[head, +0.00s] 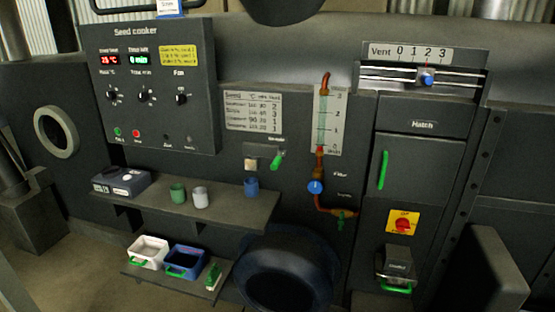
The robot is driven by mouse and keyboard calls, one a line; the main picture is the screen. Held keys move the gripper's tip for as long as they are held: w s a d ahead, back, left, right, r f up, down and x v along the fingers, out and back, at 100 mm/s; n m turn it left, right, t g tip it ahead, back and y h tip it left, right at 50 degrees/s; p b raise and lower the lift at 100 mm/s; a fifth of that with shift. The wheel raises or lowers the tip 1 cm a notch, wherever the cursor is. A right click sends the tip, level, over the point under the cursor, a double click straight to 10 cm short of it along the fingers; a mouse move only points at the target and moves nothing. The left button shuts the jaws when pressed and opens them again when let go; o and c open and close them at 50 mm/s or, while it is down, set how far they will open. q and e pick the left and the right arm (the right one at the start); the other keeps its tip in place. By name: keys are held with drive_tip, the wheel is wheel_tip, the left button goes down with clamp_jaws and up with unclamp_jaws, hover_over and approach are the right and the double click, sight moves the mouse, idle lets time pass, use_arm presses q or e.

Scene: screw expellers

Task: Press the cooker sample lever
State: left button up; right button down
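The green sample lever (277,160) sticks out of the dark front of the seed cooker, right of centre in the head view. It hangs tilted down from its mount, with a small blurred label above it. A blue cup (251,187) stands on the shelf below and to the left of the lever. Neither my left nor my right gripper shows in this view.
A shelf (230,212) holds a green cup (178,193), a white cup (200,197) and a dark device (121,181). A sight glass with copper pipe (326,83) stands right of the lever. A dark round opening (287,275) bulges out below. The hatch (419,165) is shut.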

use_arm(q)
drive_tip(key=shift+d, duration=0.1)
clamp_jaws()
idle(1.4)
